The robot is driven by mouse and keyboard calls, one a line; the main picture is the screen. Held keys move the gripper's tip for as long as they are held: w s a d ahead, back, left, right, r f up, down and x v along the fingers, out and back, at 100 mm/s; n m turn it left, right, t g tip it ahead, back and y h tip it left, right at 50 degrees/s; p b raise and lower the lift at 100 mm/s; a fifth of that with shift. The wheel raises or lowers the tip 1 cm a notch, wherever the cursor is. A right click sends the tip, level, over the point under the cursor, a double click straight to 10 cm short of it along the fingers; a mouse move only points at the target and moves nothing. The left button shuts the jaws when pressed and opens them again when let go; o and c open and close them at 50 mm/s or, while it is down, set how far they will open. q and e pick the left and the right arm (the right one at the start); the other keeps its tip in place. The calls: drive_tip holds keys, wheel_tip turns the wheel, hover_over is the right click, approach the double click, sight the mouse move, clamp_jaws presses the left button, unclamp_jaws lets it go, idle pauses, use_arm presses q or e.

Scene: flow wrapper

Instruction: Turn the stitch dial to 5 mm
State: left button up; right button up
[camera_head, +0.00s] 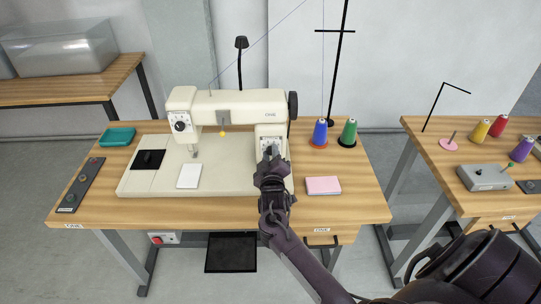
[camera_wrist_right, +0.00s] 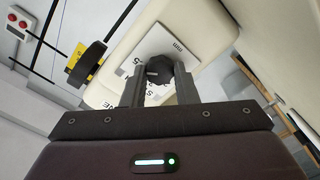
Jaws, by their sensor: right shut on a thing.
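The cream sewing machine (camera_head: 235,105) stands on a wooden table. The stitch dial is a small black knob (camera_wrist_right: 158,71) on a white plate (camera_wrist_right: 171,42) on the machine's right pillar. The plate also shows in the head view (camera_head: 264,134), with the knob mostly hidden behind my gripper. My right gripper (camera_head: 270,151) reaches up to the pillar and is shut on the knob, one finger on each side. The plate carries printed marks, but I cannot tell which one the dial points at. My left gripper is not in view.
A second dial (camera_head: 180,126) sits on the machine's head at left. Blue (camera_head: 320,131) and green (camera_head: 349,131) thread spools stand right of the pillar. A pink pad (camera_head: 323,185) lies near the front, right of my gripper. A black handwheel (camera_head: 293,105) sticks out above right.

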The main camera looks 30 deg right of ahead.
drive_tip(key=shift+f+m, duration=0.15)
drive_tip(key=shift+m, duration=0.45)
drive_tip(key=o, duration=1)
drive_tip(key=shift+b+v, duration=0.4)
drive_tip(key=shift+v, duration=3.55)
drive_tip(key=shift+d, duration=0.1)
